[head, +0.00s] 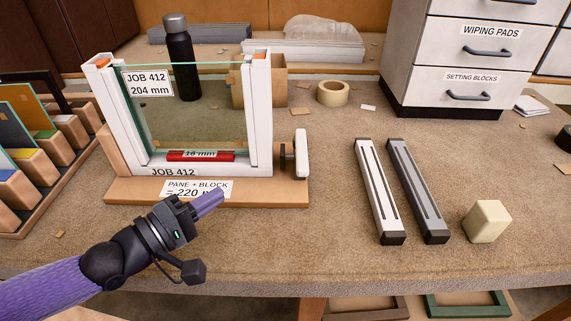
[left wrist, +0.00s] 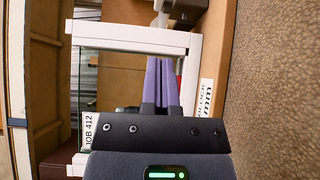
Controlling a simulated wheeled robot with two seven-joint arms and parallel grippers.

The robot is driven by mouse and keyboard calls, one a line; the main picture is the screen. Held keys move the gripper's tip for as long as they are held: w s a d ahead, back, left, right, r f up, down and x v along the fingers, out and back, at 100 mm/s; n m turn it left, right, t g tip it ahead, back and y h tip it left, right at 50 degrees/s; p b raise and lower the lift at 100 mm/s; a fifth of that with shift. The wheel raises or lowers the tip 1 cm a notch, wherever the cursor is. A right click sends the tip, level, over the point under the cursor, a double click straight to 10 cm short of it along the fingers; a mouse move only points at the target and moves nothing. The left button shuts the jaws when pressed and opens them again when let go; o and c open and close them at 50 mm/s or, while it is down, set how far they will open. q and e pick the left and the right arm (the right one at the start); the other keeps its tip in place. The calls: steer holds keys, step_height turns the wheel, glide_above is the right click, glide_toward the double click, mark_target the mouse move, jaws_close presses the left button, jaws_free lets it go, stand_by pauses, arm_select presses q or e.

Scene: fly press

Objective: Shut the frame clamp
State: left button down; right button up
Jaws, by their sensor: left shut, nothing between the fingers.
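The white frame (head: 260,115) stands upright on a wooden base (head: 140,192), with a glass pane (head: 195,110) in it and a red block (head: 200,156) marked 16 mm under the pane. The clamp (head: 301,153) is at the frame's right side, a white upright piece with a dark round part on its left; I cannot tell how tightly it sits. My left gripper (head: 220,191) is shut and empty in front of the base, left of the clamp and apart from it. In the left wrist view its closed purple fingers (left wrist: 161,75) overlap the white frame (left wrist: 130,38). My right gripper is out of view.
A white bar (head: 379,190) and a grey bar (head: 417,190) lie to the right, with a cream block (head: 487,222) beyond them. A rack of coloured panes (head: 45,150) stands at left. A bottle (head: 181,60) and tape roll (head: 333,92) stand behind.

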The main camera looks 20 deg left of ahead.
arm_select(q)
steer(key=b, duration=0.4)
glide_toward(301, 154)
steer(key=w+a+f, duration=0.1)
steer(key=w, duration=0.3)
steer(key=d, duration=0.3)
steer(key=shift+w+d, duration=0.25)
steer(key=shift+w, duration=0.05)
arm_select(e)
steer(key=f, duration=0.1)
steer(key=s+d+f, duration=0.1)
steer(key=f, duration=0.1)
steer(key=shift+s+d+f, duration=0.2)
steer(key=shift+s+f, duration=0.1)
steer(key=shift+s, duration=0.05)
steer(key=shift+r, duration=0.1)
